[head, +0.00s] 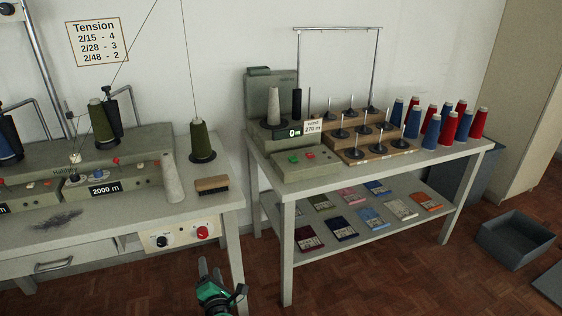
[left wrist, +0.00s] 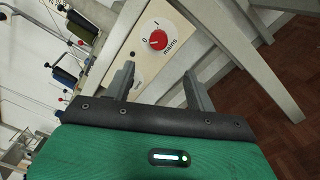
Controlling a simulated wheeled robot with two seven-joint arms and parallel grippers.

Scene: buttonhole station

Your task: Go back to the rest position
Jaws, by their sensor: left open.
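My left gripper (head: 210,268) is low in front of the winding table's right front leg, above the wooden floor, with nothing between its fingers. In the left wrist view its two fingers (left wrist: 158,72) stand apart. Beyond them is the cream switch panel with the red mains knob (left wrist: 158,40). The knob's pointer cannot be read surely. The same red knob (head: 202,232) shows in the head view under the table edge, beside a black knob (head: 163,241). The gripper is below the panel in the picture and seems clear of it. My right gripper is not in view.
The left table (head: 110,220) holds winding heads, green cones (head: 202,141), a grey cone (head: 173,178) and a brush (head: 211,184). The right table (head: 365,178) carries a counter machine, a peg rack and red and blue cones. A grey bin (head: 515,240) stands on the floor at right.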

